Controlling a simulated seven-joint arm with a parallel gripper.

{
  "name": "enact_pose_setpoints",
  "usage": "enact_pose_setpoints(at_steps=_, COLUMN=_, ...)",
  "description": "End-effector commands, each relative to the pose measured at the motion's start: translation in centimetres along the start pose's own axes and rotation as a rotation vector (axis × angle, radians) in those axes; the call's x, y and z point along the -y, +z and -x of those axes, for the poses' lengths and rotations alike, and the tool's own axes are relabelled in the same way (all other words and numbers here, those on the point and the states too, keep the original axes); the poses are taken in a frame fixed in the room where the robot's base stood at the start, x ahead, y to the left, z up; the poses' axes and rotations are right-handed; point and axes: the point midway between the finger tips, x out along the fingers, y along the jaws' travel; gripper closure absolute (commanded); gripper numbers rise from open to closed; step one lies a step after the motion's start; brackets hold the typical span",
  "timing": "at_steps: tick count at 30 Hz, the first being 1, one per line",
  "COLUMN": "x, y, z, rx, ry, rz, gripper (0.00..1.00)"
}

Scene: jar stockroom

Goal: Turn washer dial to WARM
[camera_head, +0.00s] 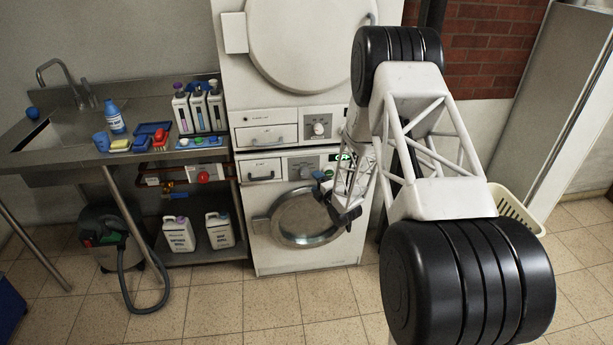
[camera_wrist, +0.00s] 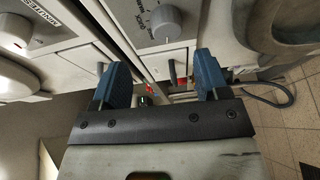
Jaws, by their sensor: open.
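The washer (camera_head: 300,255) is the lower white machine, with a round glass door. Its grey dial (camera_head: 305,172) sits on the panel above the door, close to my gripper. The dial is beyond the fingertips and not touched. In the head view my gripper (camera_head: 324,187) is in front of the washer's panel.
A second white machine (camera_head: 262,118) is stacked above, with its own pale knob (camera_head: 318,129); that knob (camera_wrist: 14,30) is at upper left in the wrist view. A steel sink counter (camera_head: 75,157) with bottles stands left. A cream basket (camera_head: 515,207) is at right.

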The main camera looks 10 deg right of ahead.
Motion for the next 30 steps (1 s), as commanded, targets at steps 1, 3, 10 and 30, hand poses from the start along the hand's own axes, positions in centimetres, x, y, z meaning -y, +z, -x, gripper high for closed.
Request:
enact_pose_setpoints(at_steps=1, x=0.5, y=0.0, z=-0.1, rx=-0.005, ry=0.009, rz=0.008, gripper=0.32)
enact_pose_setpoints(at_steps=3, x=0.9, y=0.0, z=-0.1, rx=-0.009, ry=0.018, rz=0.015, gripper=0.32)
enact_pose_setpoints(at_steps=10, x=1.1, y=-0.1, z=-0.1, rx=-0.013, ry=0.025, rz=0.021, gripper=0.32)
enact_pose_setpoints(at_steps=30, x=1.1, y=-0.2, z=-3.1, rx=-0.015, ry=0.024, rz=0.020, gripper=0.32)
